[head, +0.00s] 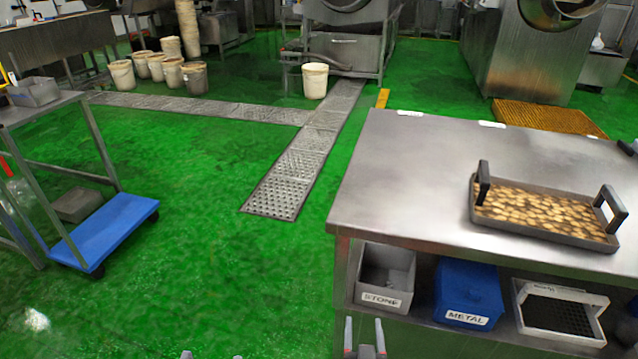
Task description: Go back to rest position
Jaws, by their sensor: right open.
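My right gripper (365,338) is at the bottom edge, right of centre, in front of the steel table. Its two fingers point up and stand apart, with nothing between them. At the bottom edge to its left, only small grey tips (212,356) show, probably of my left gripper; the rest is cut off by the frame. Neither touches the steel table (400,190) or the dark tray (540,231) of brown pieces on it.
Under the table are a grey STONE bin (385,277), a blue METAL bin (468,292) and a white crate (560,308). A blue-decked cart (105,228) stands left. Several buckets (122,75) and steel machines are behind. Green floor (220,180) is open between cart and table.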

